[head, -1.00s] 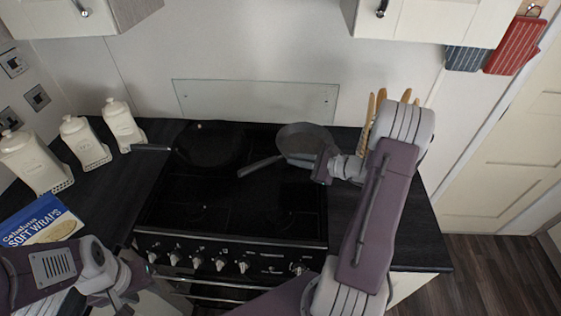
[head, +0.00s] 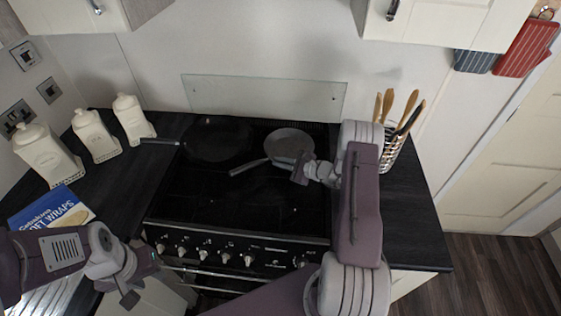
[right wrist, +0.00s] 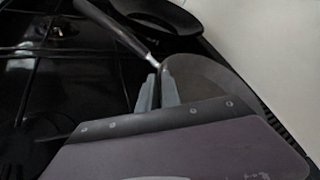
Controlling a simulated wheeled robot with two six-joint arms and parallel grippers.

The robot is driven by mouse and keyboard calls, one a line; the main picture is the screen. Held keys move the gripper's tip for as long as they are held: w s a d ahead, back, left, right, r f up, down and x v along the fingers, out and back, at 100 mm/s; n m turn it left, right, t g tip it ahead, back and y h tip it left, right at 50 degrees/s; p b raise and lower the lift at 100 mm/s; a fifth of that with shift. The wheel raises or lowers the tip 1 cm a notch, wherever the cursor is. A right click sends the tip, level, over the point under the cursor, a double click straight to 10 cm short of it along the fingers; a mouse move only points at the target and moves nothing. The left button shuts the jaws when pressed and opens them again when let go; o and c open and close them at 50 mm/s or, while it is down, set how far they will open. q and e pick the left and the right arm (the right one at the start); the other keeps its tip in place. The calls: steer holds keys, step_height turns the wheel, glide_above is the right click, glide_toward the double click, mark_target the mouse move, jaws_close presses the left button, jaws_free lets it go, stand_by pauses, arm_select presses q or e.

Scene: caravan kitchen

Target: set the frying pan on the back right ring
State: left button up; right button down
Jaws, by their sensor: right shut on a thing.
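The grey frying pan (head: 289,142) is over the back right part of the black hob, its handle pointing left and toward the front. I cannot tell whether its base touches the ring under it, which it hides. My right gripper (head: 300,172) is shut on the pan's near rim, to the right of the handle. The right wrist view also shows the pan (right wrist: 205,80), with the fingers (right wrist: 157,93) at its rim beside the handle joint. My left gripper (head: 141,282) looks open and empty, low at the left in front of the cooker.
A black pan (head: 217,140) stands on the back left of the hob (head: 235,200). A utensil holder (head: 391,152) is right of my right arm. Cream canisters (head: 95,136) and a blue wraps box (head: 50,212) stand left. The front of the hob is clear.

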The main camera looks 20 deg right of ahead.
steer(key=c, duration=1.5)
jaws_free()
steer(key=shift+c, duration=0.2)
